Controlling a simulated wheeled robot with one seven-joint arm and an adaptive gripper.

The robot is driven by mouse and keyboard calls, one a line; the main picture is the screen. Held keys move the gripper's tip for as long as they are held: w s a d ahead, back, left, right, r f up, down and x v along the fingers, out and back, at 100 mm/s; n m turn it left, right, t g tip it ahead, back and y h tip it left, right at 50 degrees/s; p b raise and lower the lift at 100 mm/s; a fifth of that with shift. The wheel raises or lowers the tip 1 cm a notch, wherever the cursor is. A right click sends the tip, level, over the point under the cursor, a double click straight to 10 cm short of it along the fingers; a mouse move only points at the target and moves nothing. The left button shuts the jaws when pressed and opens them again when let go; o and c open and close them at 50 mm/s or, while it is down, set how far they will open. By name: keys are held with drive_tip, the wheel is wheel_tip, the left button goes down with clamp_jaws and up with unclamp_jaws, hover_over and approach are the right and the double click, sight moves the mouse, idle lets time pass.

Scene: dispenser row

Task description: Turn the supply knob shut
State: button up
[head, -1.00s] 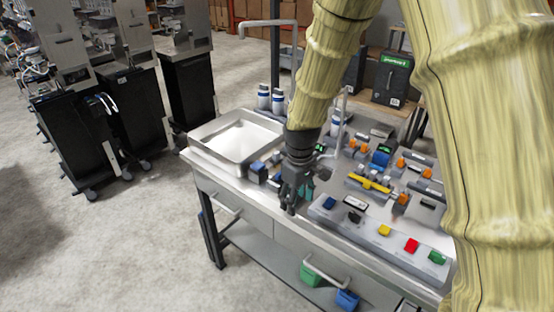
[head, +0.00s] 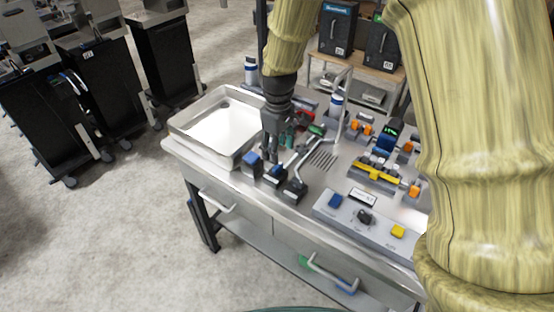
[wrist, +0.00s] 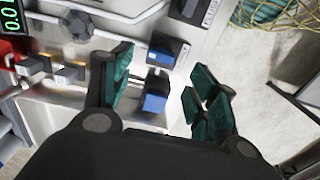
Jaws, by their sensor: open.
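My gripper (head: 272,158) is open and empty, pointing down over the bench between the metal sink and the row of blue-topped black fittings. In the wrist view its teal fingers (wrist: 162,88) stand apart, with a blue-topped block (wrist: 156,94) showing between them and another blue-topped block (wrist: 168,48) just beyond. I cannot tell the height of the fingers above these. A dark round knob (wrist: 76,26) sits by the pipes at the upper left of the wrist view. A black knob (head: 365,216) shows on the grey panel in the head view. I cannot tell which is the supply knob.
The metal sink (head: 222,122) is left of my gripper. Pipes and a tall bent spout (head: 342,105) stand to its right. A yellow bar (head: 375,173) and orange-handled fittings lie farther right.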

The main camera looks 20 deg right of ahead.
sight(278, 166)
drive_tip(key=f, duration=0.2)
drive_tip(key=f+p, duration=0.1)
drive_tip(key=shift+s+f, duration=0.2)
drive_tip(key=shift+f, duration=0.2)
drive_tip(key=shift+w+f, duration=0.2)
drive_tip(key=shift+f, duration=0.6)
drive_tip(key=shift+s+f+p, duration=0.1)
drive_tip(key=shift+f+p, duration=0.2)
drive_tip(key=shift+f, duration=0.1)
drive_tip(key=shift+c, duration=0.2)
drive_tip(key=c, duration=1)
